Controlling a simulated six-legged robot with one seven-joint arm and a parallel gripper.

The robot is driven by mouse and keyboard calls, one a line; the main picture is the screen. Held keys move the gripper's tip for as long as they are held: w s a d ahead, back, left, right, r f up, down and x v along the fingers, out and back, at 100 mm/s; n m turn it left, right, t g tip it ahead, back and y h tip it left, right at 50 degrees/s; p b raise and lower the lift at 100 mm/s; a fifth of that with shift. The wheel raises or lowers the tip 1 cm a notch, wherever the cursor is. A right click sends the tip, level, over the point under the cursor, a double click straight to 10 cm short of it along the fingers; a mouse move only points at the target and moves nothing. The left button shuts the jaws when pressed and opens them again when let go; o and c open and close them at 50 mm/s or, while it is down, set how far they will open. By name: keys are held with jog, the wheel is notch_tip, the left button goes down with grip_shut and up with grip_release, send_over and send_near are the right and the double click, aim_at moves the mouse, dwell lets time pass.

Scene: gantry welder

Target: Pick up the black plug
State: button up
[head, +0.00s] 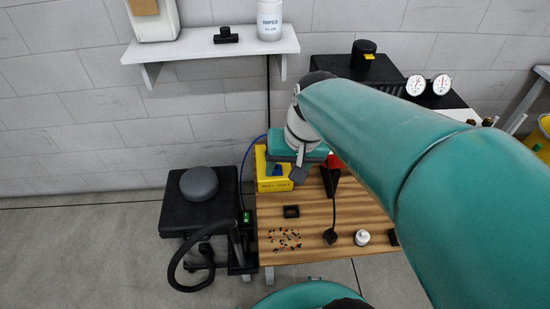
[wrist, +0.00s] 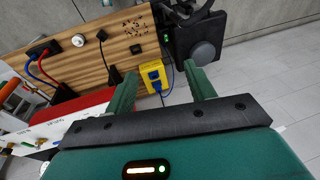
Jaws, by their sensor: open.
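A small black plug (head: 330,236) with a black cable sits on the wooden table near its front edge. In the wrist view the black plug (wrist: 101,35) is at the upper left, its cable running down behind my left finger. My gripper (head: 290,172) is over the back of the table, apart from the plug, partly in front of a yellow box (head: 268,182). In the wrist view my gripper (wrist: 160,70) has its two teal fingers wide apart with nothing held, and the yellow box (wrist: 152,78) with a blue socket shows between them.
On the wooden table (head: 310,254) are a small black rectangular block (head: 291,212), a white knob (head: 362,237) and several scattered bits (head: 285,239). A wall shelf (head: 205,49) is behind. Red and white equipment (wrist: 70,110) lies at lower left in the wrist view.

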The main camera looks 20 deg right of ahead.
jog(key=s+a+r+n+t+h, duration=0.1)
jog(key=s+a+r+n+t, duration=0.2)
jog(key=s+r, duration=0.1)
jog(key=shift+s+r, duration=0.15)
jog(key=shift+s, duration=0.3)
jog(key=shift+o, duration=0.5)
jog(key=shift+s+a+r, duration=0.1)
jog(key=shift+s, duration=0.1)
